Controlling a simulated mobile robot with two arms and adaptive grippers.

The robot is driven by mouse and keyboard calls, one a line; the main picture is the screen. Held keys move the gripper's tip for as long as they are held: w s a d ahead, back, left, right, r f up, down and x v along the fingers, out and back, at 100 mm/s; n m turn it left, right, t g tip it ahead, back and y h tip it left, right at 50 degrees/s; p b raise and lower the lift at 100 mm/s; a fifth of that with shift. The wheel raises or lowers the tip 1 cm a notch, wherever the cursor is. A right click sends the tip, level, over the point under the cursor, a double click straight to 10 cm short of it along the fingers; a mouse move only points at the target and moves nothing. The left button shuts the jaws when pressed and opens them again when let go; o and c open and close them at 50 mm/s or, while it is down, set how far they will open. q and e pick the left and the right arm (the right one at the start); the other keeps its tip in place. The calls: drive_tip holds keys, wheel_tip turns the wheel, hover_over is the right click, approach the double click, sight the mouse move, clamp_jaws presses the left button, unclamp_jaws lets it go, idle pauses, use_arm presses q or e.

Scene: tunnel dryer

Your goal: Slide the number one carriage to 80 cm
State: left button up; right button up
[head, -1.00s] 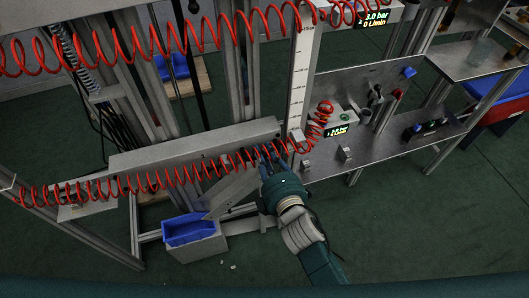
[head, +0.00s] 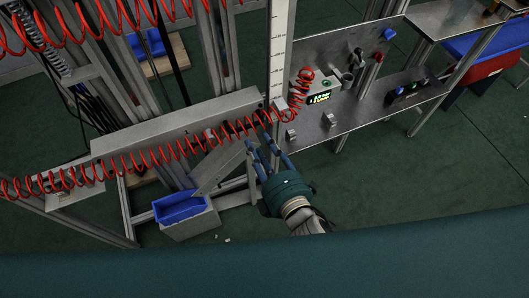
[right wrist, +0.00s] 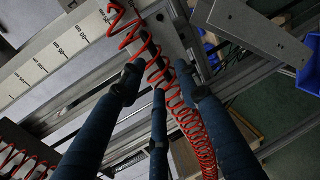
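A vertical ruler rail (head: 280,45) stands at the upper middle of the head view; in the right wrist view its white scale (right wrist: 65,50) shows at the upper left. A long grey block (head: 175,125), possibly the carriage, lies against the frame left of the rail; I cannot read its number. My right gripper (head: 263,146) is near the block's right end, below the rail's foot. In the right wrist view its blue fingers (right wrist: 158,85) are spread, with a red coiled hose behind them. No grip on anything is visible. My left gripper is out of view.
A red coiled hose (head: 130,160) hangs across the block to the panel (head: 350,90) with its lit display. A blue bin (head: 180,207) stands below left. Another red hose (head: 60,45) crosses at the top. Green floor (head: 410,180) is clear at the right.

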drive_tip(key=shift+v, duration=1.45)
drive_tip(key=shift+r, duration=0.1)
drive_tip(key=s+d+f+m+g+h, duration=0.1)
drive_tip(key=s+d+f+m+g, duration=0.15)
drive_tip(key=f, duration=0.75)
drive_tip(key=s+d+f+m+g+h, duration=0.1)
drive_tip(key=s+d+f+m+g, duration=0.15)
drive_tip(key=f, duration=0.85)
drive_tip(key=s+d+f+m+g, duration=0.1)
drive_tip(key=s+d+f+m, duration=0.15)
drive_tip(key=f, duration=0.75)
drive_tip(key=s+d+f+m+g+h, duration=0.1)
drive_tip(key=s+d+f+m+g, duration=0.3)
drive_tip(key=s+f, duration=0.6)
drive_tip(key=s+d+f+m+g+h, duration=0.1)
drive_tip(key=s+d+f+m+g, duration=0.2)
drive_tip(key=s+d+f+m, duration=0.4)
drive_tip(key=s+d+f, duration=0.1)
drive_tip(key=s+f, duration=0.2)
drive_tip(key=s, duration=0.6)
drive_tip(key=shift+s+m+g+h, duration=0.3)
drive_tip(key=shift+m+g+h, duration=0.05)
drive_tip(key=shift+g+h, duration=0.05)
drive_tip(key=shift+f, duration=0.1)
